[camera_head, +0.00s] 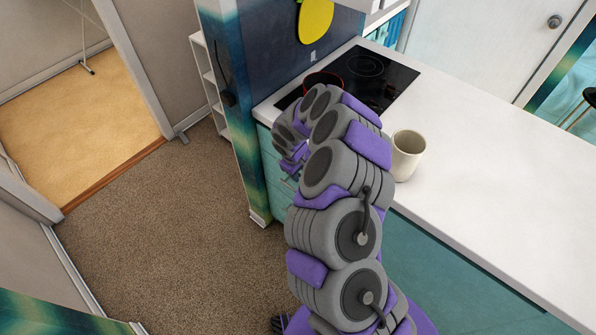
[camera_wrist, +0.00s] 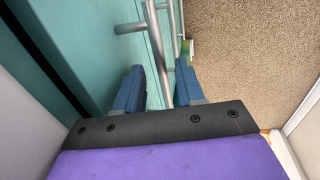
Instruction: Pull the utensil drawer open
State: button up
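The teal drawer fronts (camera_head: 273,168) are below the counter by the stove, partly hidden by my arm. In the wrist view, a teal front (camera_wrist: 100,35) fills the upper left, and a grey metal bar handle (camera_wrist: 157,48) stands out from it. My gripper (camera_wrist: 160,70) is open, with two blue fingers apart. The near end of the handle lies between the fingers. I cannot tell whether either finger touches it. In the head view the fingers are mostly hidden behind my arm. The drawer fronts look flush, as far as they show.
A white counter (camera_head: 500,165) holds a cream mug (camera_head: 408,155) close beside my arm. A red-rimmed pan (camera_head: 323,80) sits on the black cooktop (camera_head: 385,90). More handle bars show beyond the first. Carpet (camera_head: 165,220) left of the drawers is clear.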

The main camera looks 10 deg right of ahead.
jog(key=shift+a, duration=0.2)
grip_shut()
dwell(0.5)
